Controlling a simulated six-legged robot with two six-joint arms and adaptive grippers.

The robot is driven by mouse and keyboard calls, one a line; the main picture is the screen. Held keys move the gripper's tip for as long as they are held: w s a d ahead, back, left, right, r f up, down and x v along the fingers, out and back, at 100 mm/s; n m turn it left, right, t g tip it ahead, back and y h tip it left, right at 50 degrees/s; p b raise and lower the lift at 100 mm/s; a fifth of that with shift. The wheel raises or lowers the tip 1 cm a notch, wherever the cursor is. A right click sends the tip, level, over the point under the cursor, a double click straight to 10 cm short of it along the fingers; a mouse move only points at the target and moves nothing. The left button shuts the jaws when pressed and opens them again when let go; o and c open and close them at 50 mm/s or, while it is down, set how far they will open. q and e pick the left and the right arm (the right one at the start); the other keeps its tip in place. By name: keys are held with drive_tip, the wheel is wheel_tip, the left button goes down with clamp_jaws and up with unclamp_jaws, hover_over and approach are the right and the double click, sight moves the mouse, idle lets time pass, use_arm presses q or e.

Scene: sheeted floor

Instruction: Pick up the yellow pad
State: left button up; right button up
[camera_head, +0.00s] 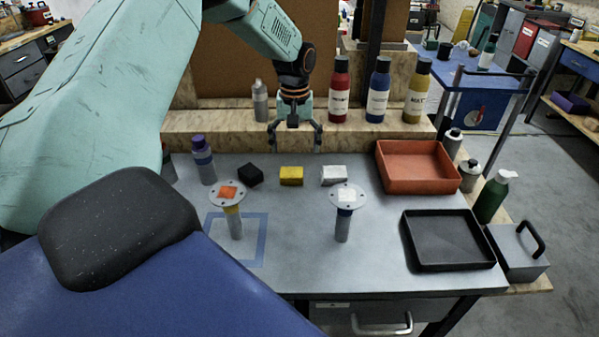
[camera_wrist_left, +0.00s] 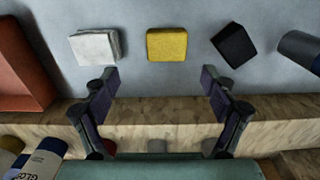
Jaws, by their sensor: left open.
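The yellow pad (camera_head: 291,176) lies on the grey sheeted bench top, between a black pad (camera_head: 249,175) on its left and a white pad (camera_head: 334,175) on its right. My left gripper (camera_head: 296,146) is open and empty above the wooden ledge, behind and above the yellow pad, pointing down. In the left wrist view the yellow pad (camera_wrist_left: 167,45) lies beyond the gap between the open fingers of my left gripper (camera_wrist_left: 160,87), apart from them. The white pad (camera_wrist_left: 95,47) and the black pad (camera_wrist_left: 233,46) flank it there. My right gripper is not in view.
Two round-topped stands carry an orange pad (camera_head: 228,192) and a white pad (camera_head: 346,196) in front. An orange tray (camera_head: 417,149) and a black tray (camera_head: 448,263) are on the right. Bottles, including a red one (camera_head: 339,92), line the back ledge. A grey bottle (camera_head: 203,160) stands left.

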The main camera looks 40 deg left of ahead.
sight(292, 171)
use_arm(q)
drive_tip(key=shift+s+a+f, duration=0.25)
drive_tip(key=shift+s+f, duration=0.05)
drive_tip(key=shift+f, duration=0.3)
drive_tip(key=shift+s+a+f, duration=0.2)
drive_tip(key=shift+s+f, duration=0.1)
drive_tip(key=shift+f, duration=0.3)
drive_tip(key=shift+d+f, duration=0.2)
drive_tip(key=shift+f, duration=0.1)
wheel_tip(292, 171, down, 4)
drive_tip(key=shift+w+a+f+b, duration=0.1)
drive_tip(key=shift+a+f+b, duration=0.05)
drive_tip(key=shift+f+b, duration=0.15)
drive_tip(key=shift+a+f, duration=0.1)
drive_tip(key=shift+d, duration=0.4)
drive_tip(key=shift+c, duration=1.2)
drive_tip(key=shift+a, duration=0.35)
drive_tip(key=c, duration=0.4)
drive_tip(key=shift+d, duration=0.3)
drive_tip(key=c, duration=0.6)
drive_tip(key=shift+a, duration=0.15)
